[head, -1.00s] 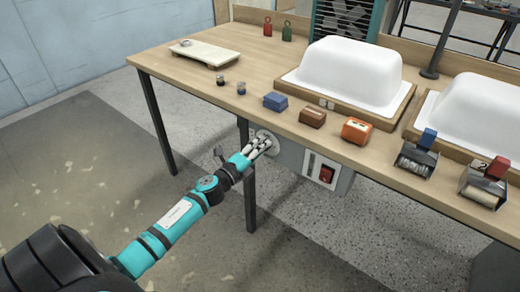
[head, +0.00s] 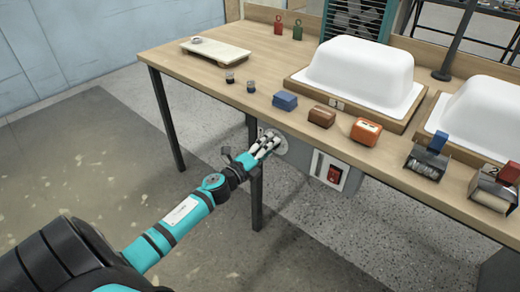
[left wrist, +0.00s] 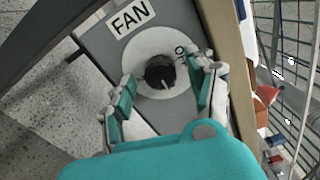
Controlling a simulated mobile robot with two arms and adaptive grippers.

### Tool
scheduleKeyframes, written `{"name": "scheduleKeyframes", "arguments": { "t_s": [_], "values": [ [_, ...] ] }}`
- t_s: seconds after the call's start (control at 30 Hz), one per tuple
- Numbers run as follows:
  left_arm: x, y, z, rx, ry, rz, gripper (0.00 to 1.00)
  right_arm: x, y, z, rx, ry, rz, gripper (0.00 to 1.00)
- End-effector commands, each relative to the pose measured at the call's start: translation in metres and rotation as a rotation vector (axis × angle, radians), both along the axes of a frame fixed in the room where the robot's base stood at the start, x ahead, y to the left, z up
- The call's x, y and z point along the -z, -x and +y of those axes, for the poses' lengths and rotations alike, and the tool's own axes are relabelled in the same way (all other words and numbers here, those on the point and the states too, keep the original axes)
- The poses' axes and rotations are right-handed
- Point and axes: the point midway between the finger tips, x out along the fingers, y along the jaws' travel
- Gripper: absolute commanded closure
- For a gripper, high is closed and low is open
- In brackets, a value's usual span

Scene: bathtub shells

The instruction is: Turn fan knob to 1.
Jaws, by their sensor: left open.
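The fan knob (left wrist: 161,72) is a black knob on a round pale dial (left wrist: 180,45) in the left wrist view. A label reading FAN (left wrist: 131,17) is beside it, and a 0 mark shows on the dial. My left gripper (left wrist: 163,97) is open, with one finger on each side of the knob; I cannot tell whether they touch it. In the head view my left gripper (head: 265,145) reaches the grey control box (head: 310,165) under the table's front edge, and its fingers partly cover the dial. My right gripper is not in view.
A red switch (head: 334,174) is on the box to the right of the dial. A table leg (head: 256,190) stands close by my left gripper. The wooden table (head: 215,78) above carries white tub shells (head: 360,70), small blocks and tape dispensers (head: 425,162).

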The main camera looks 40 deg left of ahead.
Motion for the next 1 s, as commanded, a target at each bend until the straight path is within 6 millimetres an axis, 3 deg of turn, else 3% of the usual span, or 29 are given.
{"name": "scheduleKeyframes", "arguments": {
  "t_s": [0.5, 0.7, 1.0],
  "values": [
    [0.002, 0.097, 0.007, 0.0, 0.001, 0.004, 0.43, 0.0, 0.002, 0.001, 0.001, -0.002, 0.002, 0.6],
    [0.001, 0.114, 0.009, 0.0, 0.001, 0.002, 0.43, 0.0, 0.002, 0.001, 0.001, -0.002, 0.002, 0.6],
    [0.001, 0.115, 0.009, 0.001, 0.0, 0.001, 0.43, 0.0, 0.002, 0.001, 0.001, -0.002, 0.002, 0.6]
  ]
}}
